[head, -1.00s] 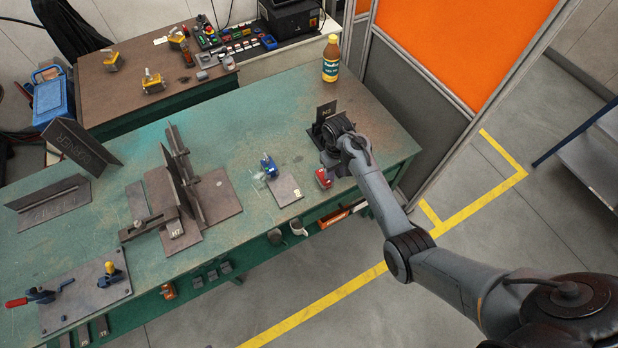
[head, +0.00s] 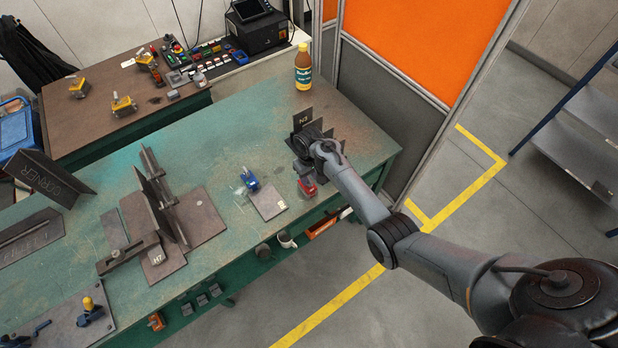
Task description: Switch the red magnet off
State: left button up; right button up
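The small red magnet (head: 308,188) is near the front edge of the green table, toward its right end. My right gripper (head: 304,173) points down right at the magnet and hides its upper part. Its fingers are small, dark and partly hidden by the wrist, so I cannot tell whether they are open or touch the magnet. The magnet's switch cannot be made out. My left gripper is not in view.
A dark upright plate marked H3 (head: 302,119) stands just behind my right wrist. A blue magnet (head: 249,180) sits by a flat plate (head: 268,202) to the left. A bottle (head: 303,68) stands at the back. Steel plates marked H7 (head: 157,255) lie farther left.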

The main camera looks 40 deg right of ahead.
jog(key=shift+f, duration=0.45)
grip_shut()
